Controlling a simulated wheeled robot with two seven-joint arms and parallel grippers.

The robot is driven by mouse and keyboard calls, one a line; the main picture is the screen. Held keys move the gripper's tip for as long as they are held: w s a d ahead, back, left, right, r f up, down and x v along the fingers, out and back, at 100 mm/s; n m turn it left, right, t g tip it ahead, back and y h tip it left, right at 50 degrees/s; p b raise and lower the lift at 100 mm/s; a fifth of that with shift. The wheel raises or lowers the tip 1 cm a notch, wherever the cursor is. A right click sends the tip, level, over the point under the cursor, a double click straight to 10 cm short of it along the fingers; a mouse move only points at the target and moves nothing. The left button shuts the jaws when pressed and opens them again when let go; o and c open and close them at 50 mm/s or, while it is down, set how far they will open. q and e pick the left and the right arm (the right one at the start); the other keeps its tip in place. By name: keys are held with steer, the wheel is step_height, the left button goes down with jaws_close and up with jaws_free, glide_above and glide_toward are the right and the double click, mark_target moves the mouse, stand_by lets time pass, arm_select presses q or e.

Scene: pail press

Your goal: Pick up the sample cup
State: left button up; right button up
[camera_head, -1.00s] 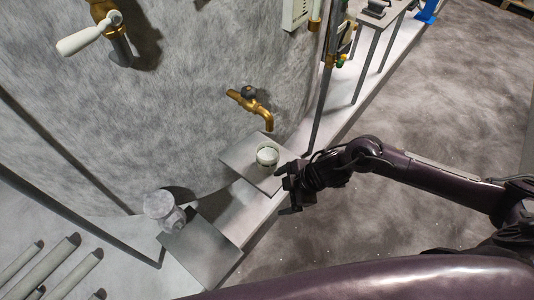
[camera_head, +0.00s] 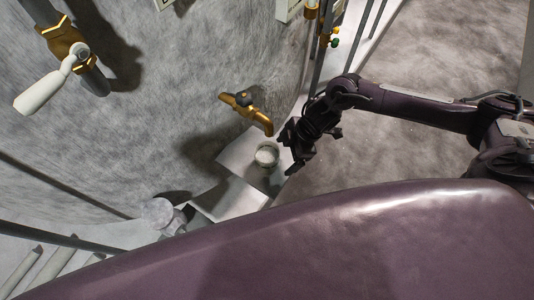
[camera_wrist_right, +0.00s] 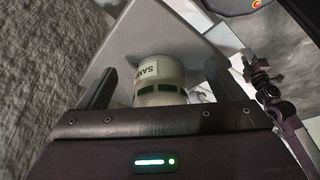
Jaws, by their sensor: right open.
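The sample cup (camera_head: 266,155) is a small pale round cup on a grey square plate (camera_head: 233,155), below a brass tap (camera_head: 247,111). In the right wrist view the cup (camera_wrist_right: 160,77) shows a dark band and a label with partly readable letters. My right gripper (camera_head: 289,150) is open, just to the right of the cup in the head view. In the right wrist view its two fingers stand apart, with the cup seen between them; I cannot tell how deep it sits between the tips. My left gripper is not in view.
A large grey curved wall (camera_head: 130,120) rises behind the plate. A bigger brass valve with a white handle (camera_head: 45,92) is at upper left. A second flat plate (camera_head: 230,199) and a grey round fitting (camera_head: 160,214) lie nearer. Open floor (camera_head: 420,60) is at right.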

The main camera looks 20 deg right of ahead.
mark_target(271, 152)
steer(key=shift+w+a, duration=0.2)
steer(key=shift+a, duration=0.1)
steer(key=a, duration=0.1)
steer(key=a+p, duration=0.2)
steer(key=shift+w+a, duration=0.3)
steer(key=shift+a, duration=0.05)
steer(key=shift+a+f+p, duration=0.35)
steer(key=shift+a+p, duration=0.1)
steer(key=shift+a, duration=0.25)
steer(key=shift+f, duration=0.3)
steer(key=shift+d, duration=0.1)
steer(key=shift+c, duration=0.4)
steer(key=c, duration=1.2)
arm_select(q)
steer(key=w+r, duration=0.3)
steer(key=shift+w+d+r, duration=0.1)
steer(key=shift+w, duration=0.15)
arm_select(e)
steer(key=shift+w, duration=0.1)
